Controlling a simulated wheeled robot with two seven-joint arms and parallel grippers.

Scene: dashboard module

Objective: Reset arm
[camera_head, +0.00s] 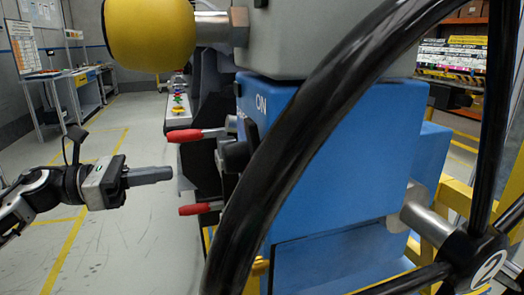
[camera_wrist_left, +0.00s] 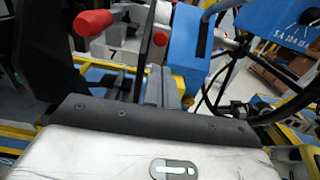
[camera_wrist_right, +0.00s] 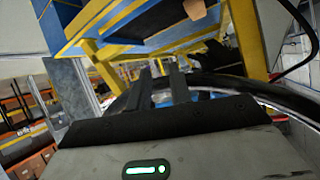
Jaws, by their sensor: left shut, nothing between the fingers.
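My left gripper (camera_head: 166,174) is at the left of the head view, with its dark fingers together and empty. Its fingers point right, toward the dashboard module, with a gap to the red-tipped levers. The upper red lever (camera_head: 184,136) is above the fingertips and the lower red lever (camera_head: 192,210) below. In the left wrist view the closed fingers (camera_wrist_left: 165,85) point toward the module. My right gripper (camera_wrist_right: 160,82) shows only in its own wrist view, with a small gap between its fingers and nothing seen between them. The right arm is not seen in the head view.
A blue module (camera_head: 335,150) marked ON fills the centre. A large black handwheel (camera_head: 270,165) stands in front of it at right. A yellow knob (camera_head: 150,32) hangs at the top. Yellow frame rails (camera_wrist_right: 135,15) surround the right wrist. The floor at left is clear.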

